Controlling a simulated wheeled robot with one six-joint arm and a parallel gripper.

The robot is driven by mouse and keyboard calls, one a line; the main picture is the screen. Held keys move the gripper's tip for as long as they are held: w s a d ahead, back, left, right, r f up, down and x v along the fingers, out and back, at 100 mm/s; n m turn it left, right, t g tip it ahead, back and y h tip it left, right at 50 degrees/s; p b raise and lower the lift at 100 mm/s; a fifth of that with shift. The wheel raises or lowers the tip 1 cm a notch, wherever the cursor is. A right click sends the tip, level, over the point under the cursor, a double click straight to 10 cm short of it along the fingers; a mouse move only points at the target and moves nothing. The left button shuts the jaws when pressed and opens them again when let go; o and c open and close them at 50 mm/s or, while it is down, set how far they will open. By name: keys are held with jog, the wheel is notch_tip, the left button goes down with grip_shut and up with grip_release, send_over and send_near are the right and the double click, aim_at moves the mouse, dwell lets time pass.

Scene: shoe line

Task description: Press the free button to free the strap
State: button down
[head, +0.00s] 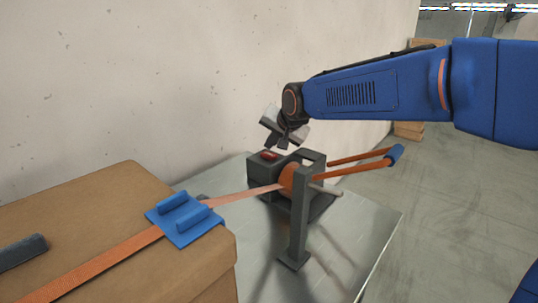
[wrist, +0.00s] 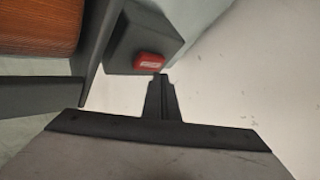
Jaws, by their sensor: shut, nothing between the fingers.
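The red free button (head: 268,155) sits on top of a dark grey block of the strap winch (head: 296,190). In the wrist view the red button (wrist: 148,62) is just beyond and slightly left of my fingertips. My gripper (head: 284,146) is shut and empty, pointing down just above and beside the button. In the wrist view its closed fingers (wrist: 160,80) appear close to the block's edge; I cannot tell if they touch. The orange strap (head: 130,245) runs from the winch spool (head: 288,178) over the cardboard box (head: 90,210) through a blue corner guard (head: 184,218).
The winch stands on a metal table (head: 345,265). An orange handle with a blue grip (head: 394,155) sticks out to the right of the winch. A dark object (head: 22,252) lies on the box at left. A wall rises behind the table.

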aim_at(271, 155)
jog(key=shift+f, duration=0.2)
jog(key=shift+f, duration=0.2)
jog(key=shift+f, duration=0.6)
dwell(1.2)
jog(key=shift+r, duration=1)
jog(key=shift+r, duration=2.5)
